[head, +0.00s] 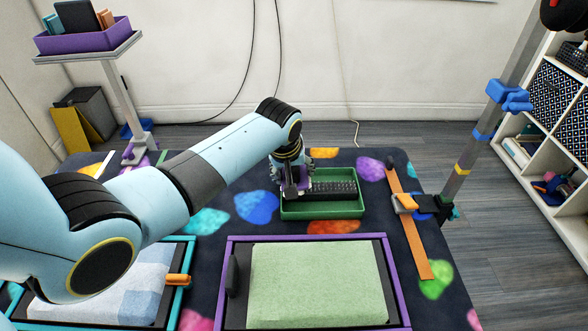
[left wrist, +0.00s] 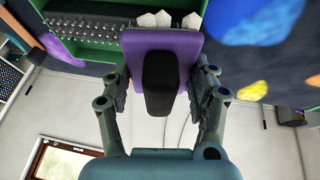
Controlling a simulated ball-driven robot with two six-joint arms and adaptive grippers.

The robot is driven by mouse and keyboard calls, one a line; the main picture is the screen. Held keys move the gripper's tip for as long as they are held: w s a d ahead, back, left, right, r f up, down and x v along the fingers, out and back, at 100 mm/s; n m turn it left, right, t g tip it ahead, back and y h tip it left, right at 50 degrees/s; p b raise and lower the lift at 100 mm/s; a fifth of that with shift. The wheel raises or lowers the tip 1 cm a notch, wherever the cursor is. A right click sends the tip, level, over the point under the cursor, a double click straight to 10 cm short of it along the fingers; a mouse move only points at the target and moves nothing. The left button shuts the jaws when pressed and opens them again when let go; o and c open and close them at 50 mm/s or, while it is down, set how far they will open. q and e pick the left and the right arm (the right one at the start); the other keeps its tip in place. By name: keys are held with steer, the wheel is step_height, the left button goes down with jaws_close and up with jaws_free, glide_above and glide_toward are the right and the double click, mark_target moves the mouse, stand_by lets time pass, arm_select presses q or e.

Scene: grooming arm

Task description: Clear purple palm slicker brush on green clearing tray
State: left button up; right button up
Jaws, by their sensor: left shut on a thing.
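The purple palm slicker brush (left wrist: 190,45) is between the two fingers of my left gripper (left wrist: 163,85) in the left wrist view, with its black handle pad facing the camera. In the head view my left gripper (head: 291,185) is at the left end of the green clearing tray (head: 322,211), and little of the brush shows there. My left gripper is shut on the brush. The brush overlaps the tray's edge in the left wrist view; I cannot tell whether it touches the tray. My right gripper is not in view.
A black bristled or studded strip (head: 333,190) lies in the tray. A purple-framed station with a green towel (head: 318,284) is in front of the tray. A grooming arm post (head: 466,160) with an orange strap (head: 409,222) stands to the right. A purple bin (head: 84,38) sits on a raised stand at left.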

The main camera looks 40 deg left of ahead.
mark_target(345, 181)
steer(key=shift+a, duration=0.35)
arm_select(q)
steer(key=shift+f+b, duration=0.4)
steer(key=shift+f, duration=0.3)
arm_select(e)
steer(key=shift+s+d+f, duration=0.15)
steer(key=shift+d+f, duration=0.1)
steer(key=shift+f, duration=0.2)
arm_select(q)
steer(key=shift+w+d+b, duration=0.3)
steer(key=shift+w+d, duration=0.65)
steer(key=shift+d, duration=0.3)
steer(key=shift+w+d+b, duration=0.3)
steer(key=shift+w+d, duration=0.6)
steer(key=shift+d, duration=0.35)
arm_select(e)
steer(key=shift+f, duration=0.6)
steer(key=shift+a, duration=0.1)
